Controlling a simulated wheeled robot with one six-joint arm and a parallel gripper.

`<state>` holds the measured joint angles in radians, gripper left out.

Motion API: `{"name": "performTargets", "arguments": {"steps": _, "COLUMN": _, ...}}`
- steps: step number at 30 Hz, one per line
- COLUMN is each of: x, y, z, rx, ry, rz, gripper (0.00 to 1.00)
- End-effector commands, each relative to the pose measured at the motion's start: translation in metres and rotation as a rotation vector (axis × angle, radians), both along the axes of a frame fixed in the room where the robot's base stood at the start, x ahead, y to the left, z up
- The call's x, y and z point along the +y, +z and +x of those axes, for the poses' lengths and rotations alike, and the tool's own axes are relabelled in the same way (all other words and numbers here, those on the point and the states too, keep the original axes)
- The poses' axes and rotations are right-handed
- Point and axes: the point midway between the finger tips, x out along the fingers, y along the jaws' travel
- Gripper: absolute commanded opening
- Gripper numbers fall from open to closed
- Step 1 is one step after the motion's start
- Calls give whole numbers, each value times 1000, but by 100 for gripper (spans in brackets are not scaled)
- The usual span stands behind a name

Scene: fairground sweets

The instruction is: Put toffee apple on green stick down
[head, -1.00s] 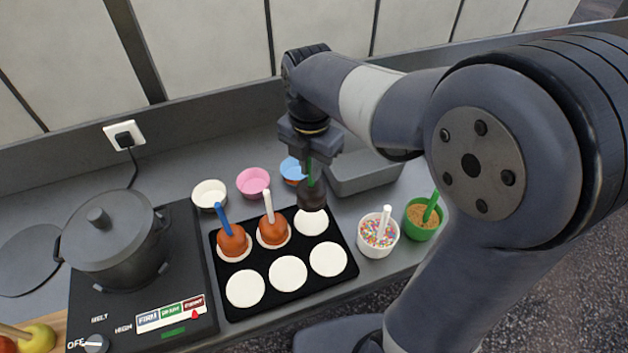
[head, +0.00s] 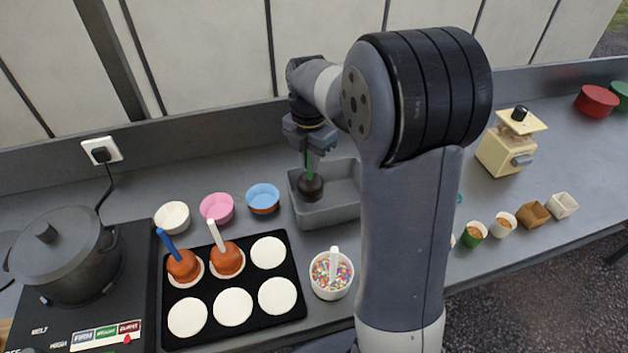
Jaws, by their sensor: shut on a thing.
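My gripper (head: 309,150) points down and is shut on the green stick (head: 308,163) of a toffee apple. This toffee apple (head: 311,187) is dark brown and hangs upright below the jaws, in front of or over the grey bin (head: 336,214). I cannot tell whether it touches the bin. The black tray (head: 250,325) holds white discs. Two orange-brown toffee apples stand on discs in its back row, one on a blue stick (head: 182,265) and one on a white stick (head: 227,258). The back right disc (head: 268,252) is bare, as are the front ones.
A white cup of sprinkles (head: 331,275) stands right of the tray. White (head: 172,217), pink (head: 217,208) and blue (head: 263,198) cups line the back. A pot (head: 62,255) sits on the hob at left. Scales (head: 510,143) and several small containers stand at right.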

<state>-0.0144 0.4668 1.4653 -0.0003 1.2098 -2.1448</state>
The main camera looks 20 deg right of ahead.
Motion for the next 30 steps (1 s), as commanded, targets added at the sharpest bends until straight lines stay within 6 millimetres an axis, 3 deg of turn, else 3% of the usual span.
{"name": "performTargets", "arguments": {"steps": 12, "x": 0, "y": -50, "z": 0, "rx": 2, "ry": 0, "rz": 0, "gripper": 0}}
{"name": "performTargets", "arguments": {"steps": 25, "x": 0, "y": -58, "z": 0, "rx": -1, "ry": 0, "rz": 1, "gripper": 0}}
{"name": "performTargets", "arguments": {"steps": 26, "x": 0, "y": -58, "z": 0, "rx": -1, "ry": 0, "rz": 1, "gripper": 14}}
{"name": "performTargets", "arguments": {"steps": 30, "x": 0, "y": -57, "z": 0, "rx": 0, "ry": 0, "rz": 0, "gripper": 25}}
